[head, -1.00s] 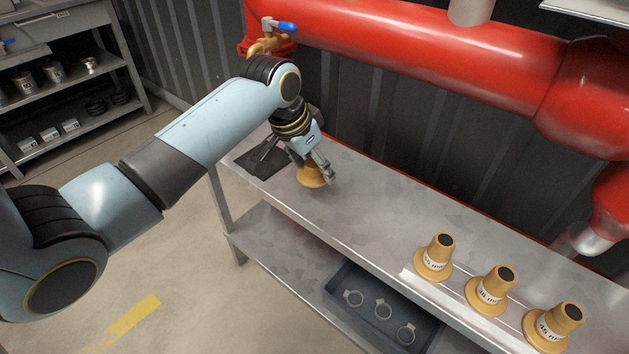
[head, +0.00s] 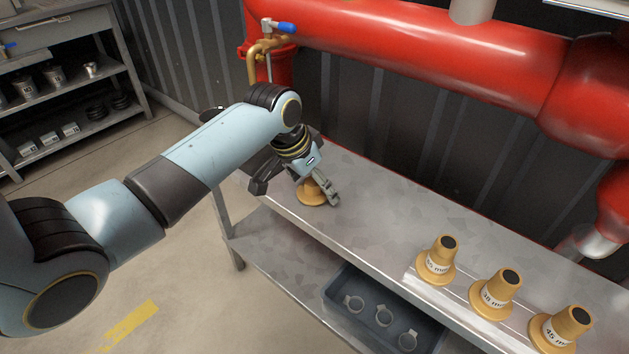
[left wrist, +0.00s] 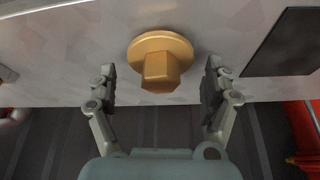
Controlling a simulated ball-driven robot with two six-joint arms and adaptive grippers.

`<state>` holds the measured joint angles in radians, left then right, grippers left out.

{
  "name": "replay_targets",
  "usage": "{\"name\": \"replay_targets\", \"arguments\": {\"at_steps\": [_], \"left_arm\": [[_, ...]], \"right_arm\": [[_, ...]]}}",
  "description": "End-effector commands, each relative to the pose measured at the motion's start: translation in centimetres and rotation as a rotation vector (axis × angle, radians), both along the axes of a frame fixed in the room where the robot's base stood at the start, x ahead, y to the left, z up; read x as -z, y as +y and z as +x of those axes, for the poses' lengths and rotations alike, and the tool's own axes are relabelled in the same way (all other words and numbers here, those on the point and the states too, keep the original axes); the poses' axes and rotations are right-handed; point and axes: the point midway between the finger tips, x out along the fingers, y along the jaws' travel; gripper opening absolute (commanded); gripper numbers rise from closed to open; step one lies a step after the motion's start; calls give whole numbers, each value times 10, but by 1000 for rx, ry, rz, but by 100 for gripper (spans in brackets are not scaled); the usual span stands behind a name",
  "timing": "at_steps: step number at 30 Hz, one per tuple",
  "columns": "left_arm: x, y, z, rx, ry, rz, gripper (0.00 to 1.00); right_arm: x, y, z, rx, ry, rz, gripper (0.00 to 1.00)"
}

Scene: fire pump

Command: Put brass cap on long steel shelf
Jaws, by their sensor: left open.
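The brass cap (head: 311,194) sits on the long steel shelf (head: 372,208), near its left end. In the left wrist view the brass cap (left wrist: 159,58) shows a round flange and a hexagonal head. My left gripper (head: 315,189) is at the cap; in the wrist view its fingers (left wrist: 158,82) are spread wide, one on each side, apart from the cap. Part of the cap is hidden behind the gripper in the head view. My right gripper does not show.
Several brass nozzles, such as the middle one (head: 495,293), stand in a pale rack (head: 436,290) at the shelf's right. A dark bin (head: 362,322) with rings sits on the lower shelf. A red pipe (head: 430,45) runs behind. The shelf's middle is clear.

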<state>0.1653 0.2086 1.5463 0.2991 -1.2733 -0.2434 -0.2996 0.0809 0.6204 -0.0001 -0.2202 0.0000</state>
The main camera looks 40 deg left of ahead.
Motion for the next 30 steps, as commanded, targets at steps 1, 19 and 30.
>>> {"name": "replay_targets", "arguments": {"at_steps": [1, 19, 30], "left_arm": [[0, 0, 0, 0, 0, 0, 83], [-93, 9, -34, 2, -4, 2, 83], [-114, 10, -44, 0, 0, 0, 83]], "right_arm": [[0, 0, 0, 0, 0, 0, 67], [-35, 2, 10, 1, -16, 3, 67], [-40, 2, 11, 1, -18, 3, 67]]}}
